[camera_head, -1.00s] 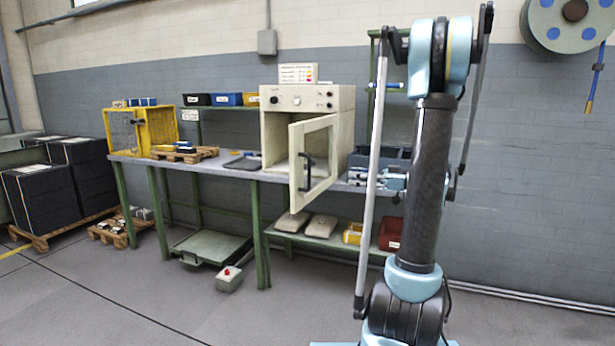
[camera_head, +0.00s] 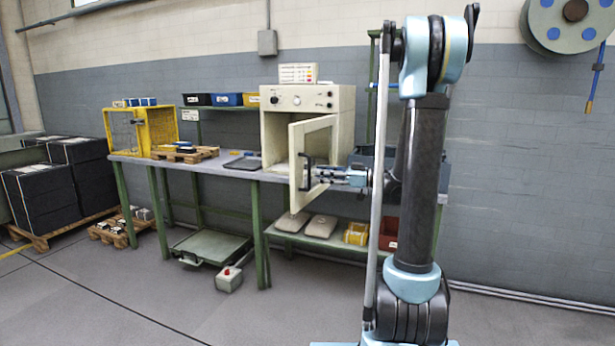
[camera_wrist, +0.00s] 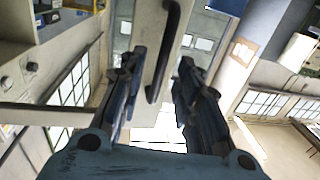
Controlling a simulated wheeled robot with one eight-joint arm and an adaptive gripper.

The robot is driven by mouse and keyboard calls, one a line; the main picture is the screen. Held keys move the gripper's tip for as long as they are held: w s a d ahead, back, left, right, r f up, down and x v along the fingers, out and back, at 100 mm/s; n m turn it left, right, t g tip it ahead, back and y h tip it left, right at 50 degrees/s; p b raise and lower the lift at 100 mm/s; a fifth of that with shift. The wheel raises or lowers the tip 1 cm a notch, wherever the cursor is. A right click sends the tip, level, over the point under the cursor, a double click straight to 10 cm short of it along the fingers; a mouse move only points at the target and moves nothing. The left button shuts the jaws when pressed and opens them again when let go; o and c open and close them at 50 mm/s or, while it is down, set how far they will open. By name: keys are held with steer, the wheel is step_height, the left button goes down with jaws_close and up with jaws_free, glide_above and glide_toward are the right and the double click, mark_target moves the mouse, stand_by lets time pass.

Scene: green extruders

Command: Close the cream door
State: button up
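The cream door (camera_head: 322,146) stands open on the front of the cream oven (camera_head: 344,105). It juts out toward the front of the bench and has a pane and a dark handle (camera_head: 305,173). My gripper (camera_head: 322,175) is at the door's handle, reaching in from the right. In the wrist view the black handle (camera_wrist: 164,50) and the cream door edge (camera_wrist: 145,65) lie between the two spread fingers of my gripper (camera_wrist: 158,75). The fingers look apart from the handle, with a gap on the right side. The oven's inside is partly hidden behind the door.
The grey bench (camera_head: 222,168) carries a dark tray (camera_head: 243,162), a small wooden pallet (camera_head: 186,155) and a yellow cage (camera_head: 155,128) to the left. A dark bin (camera_head: 368,157) stands right of the oven, partly behind my arm.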

mark_target(309, 186)
steer(key=shift+x, duration=2.6)
